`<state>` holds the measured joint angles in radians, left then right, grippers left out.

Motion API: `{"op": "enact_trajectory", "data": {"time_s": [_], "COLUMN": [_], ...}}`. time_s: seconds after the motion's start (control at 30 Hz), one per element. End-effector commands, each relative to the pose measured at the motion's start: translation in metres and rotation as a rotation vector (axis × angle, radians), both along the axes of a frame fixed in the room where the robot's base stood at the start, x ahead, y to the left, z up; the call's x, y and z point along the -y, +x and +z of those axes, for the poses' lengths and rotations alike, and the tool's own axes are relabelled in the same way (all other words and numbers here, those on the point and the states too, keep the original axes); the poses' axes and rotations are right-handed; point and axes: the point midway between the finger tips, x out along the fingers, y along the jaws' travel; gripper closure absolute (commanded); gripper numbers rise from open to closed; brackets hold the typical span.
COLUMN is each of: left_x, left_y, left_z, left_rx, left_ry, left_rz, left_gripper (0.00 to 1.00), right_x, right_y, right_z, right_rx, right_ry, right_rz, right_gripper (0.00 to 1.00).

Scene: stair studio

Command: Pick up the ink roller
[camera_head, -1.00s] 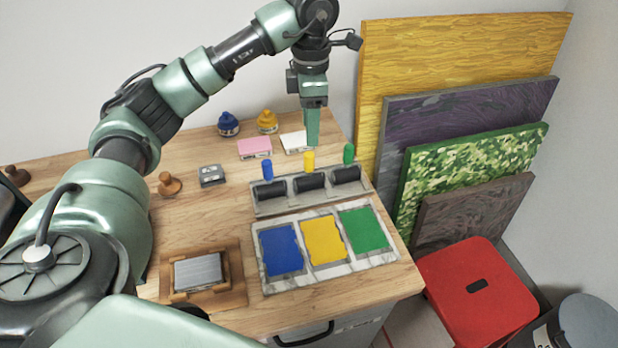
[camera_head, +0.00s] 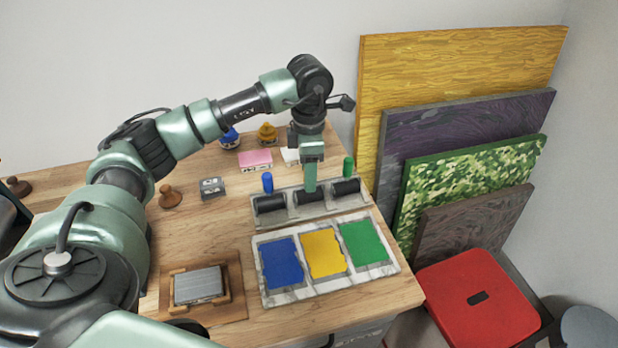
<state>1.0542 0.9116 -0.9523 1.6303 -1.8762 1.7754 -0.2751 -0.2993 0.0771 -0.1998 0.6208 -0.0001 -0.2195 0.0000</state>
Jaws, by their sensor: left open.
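Three ink rollers with black drums rest in a grey rack (camera_head: 340,208). The left roller (camera_head: 268,184) has a blue handle and the right roller (camera_head: 348,168) a green one. The middle roller (camera_head: 308,197) shows only its black drum; its handle is hidden behind my left gripper (camera_head: 310,188). That gripper is open, points down and is at the middle roller's handle. I cannot tell whether its fingers touch the handle. My right gripper is not in view.
In front of the rack lies a marbled slab (camera_head: 272,297) with blue, yellow and green ink. A wooden block holder (camera_head: 240,300), a stamp (camera_head: 170,196), a small grey box (camera_head: 212,188), a pink pad (camera_head: 255,160) and ink bottles (camera_head: 267,133) stand around. Panels lean at right.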

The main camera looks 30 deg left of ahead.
Motion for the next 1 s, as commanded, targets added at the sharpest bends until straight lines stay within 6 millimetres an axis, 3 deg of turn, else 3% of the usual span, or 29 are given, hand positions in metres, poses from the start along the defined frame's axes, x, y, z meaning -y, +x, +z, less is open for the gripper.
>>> {"op": "enact_trajectory", "data": {"time_s": [0.07, 0.23, 0.67, 0.87, 1.0], "left_x": [0.000, 0.000, 0.000, 0.000, 0.001], "left_y": [0.000, 0.000, 0.001, 0.002, 0.002], "left_z": [0.000, 0.000, 0.005, 0.027, 0.058], "left_rx": [0.000, 0.000, 0.003, 0.006, 0.008], "left_ry": [0.000, 0.000, -0.002, -0.001, -0.001], "left_rz": [0.000, 0.000, 0.000, 0.000, -0.001], "left_gripper": [0.55, 1.00, 1.00, 1.00, 1.00], "right_x": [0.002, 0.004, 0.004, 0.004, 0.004], "right_y": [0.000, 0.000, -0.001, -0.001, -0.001], "right_z": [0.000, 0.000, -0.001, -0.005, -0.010], "right_rx": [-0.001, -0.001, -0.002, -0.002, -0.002], "right_ry": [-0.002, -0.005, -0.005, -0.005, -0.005], "right_rz": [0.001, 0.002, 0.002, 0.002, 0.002], "right_gripper": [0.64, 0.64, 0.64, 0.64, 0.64]}}
